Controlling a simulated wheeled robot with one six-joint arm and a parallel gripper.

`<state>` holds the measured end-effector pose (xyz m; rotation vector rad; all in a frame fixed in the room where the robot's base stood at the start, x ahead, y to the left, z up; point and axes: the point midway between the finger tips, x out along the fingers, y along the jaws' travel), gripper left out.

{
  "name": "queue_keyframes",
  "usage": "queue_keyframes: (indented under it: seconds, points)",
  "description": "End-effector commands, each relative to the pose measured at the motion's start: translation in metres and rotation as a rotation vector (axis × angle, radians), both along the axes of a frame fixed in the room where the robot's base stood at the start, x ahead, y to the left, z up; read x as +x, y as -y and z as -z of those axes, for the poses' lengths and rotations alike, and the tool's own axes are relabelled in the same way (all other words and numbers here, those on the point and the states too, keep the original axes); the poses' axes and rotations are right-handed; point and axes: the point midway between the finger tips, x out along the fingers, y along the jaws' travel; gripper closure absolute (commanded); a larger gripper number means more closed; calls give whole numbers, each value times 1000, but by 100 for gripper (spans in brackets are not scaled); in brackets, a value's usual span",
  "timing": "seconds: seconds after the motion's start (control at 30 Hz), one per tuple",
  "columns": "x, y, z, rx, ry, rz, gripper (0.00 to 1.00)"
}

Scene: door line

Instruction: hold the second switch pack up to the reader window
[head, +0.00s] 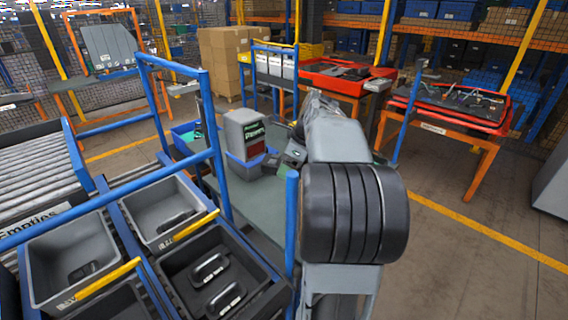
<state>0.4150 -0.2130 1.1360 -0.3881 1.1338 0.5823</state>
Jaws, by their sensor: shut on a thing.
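A grey box with a dark front panel and green and white marks (254,137), which looks like the reader, stands on the bench at the centre. My gripper (285,155) is small and partly hidden beside my arm, just right of and below the box. It is shut on a small dark thing (270,162), likely the switch pack, close to the lower right of the panel. Whether they touch, and how the pack is turned, I cannot tell. Two more black packs (209,268) lie in the black bin at the lower left.
A blue bin (243,172) sits below the box on the green bench top (250,208). Blue frame posts (291,225) rise close to my arm and at the left. Grey bins (150,198) stand at the lower left.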

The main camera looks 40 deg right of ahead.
Motion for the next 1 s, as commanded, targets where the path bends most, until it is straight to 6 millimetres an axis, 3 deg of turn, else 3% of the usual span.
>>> queue_keyframes:
  seconds: [0.6,1.0]
  points:
    - [-91,13,0,-1,1,3,61]
    - [-101,14,0,0,0,-1,61]
